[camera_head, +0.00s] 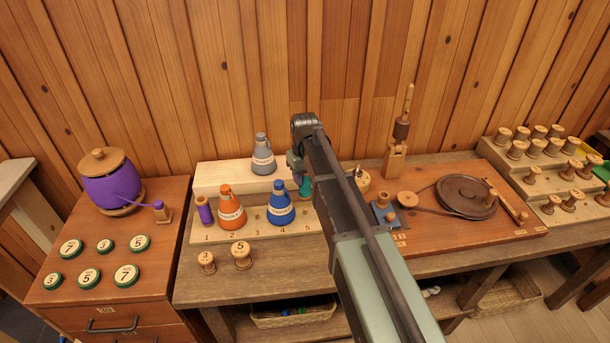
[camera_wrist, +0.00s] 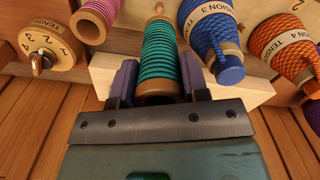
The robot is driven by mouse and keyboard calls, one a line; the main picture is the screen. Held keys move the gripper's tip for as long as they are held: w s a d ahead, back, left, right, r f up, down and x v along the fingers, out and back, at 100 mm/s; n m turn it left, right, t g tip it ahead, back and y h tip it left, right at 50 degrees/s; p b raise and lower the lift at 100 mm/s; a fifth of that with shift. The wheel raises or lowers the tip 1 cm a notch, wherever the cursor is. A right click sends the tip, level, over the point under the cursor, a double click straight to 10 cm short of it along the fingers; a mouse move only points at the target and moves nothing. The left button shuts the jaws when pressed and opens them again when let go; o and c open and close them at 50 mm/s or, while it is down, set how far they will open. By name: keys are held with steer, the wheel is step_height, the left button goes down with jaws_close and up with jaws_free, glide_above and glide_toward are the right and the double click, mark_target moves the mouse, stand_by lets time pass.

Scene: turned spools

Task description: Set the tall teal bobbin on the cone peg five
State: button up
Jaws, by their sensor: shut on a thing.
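The tall teal bobbin (camera_head: 305,187) shows in the head view above the right end of the numbered peg board (camera_head: 262,234), near the number 5, partly hidden by my arm. In the wrist view the teal bobbin (camera_wrist: 159,55) stands between the two fingers of my gripper (camera_wrist: 157,82), which is shut on it near one wooden end. A small wooden peg tip (camera_wrist: 157,8) shows at the bobbin's far end. I cannot tell whether the bobbin is around the peg or just clear of it. In the head view my gripper (camera_head: 297,163) is mostly hidden behind my arm.
A purple bobbin (camera_head: 204,210), an orange cone (camera_head: 230,209) and a blue cone (camera_head: 280,204) stand on the board, left of the teal bobbin. A grey cone (camera_head: 262,155) stands behind. A pink bobbin (camera_wrist: 96,18) and a tension dial (camera_wrist: 48,46) are close in the wrist view.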

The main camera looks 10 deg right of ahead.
mark_target(305, 195)
steer(key=shift+f+b, duration=2.45)
steer(key=shift+f, duration=0.15)
steer(key=shift+f+b, duration=1)
steer(key=shift+f+b, duration=0.6)
steer(key=o, duration=0.6)
steer(key=shift+o, duration=0.2)
step_height(305, 195, up, 11)
steer(key=p, duration=1.1)
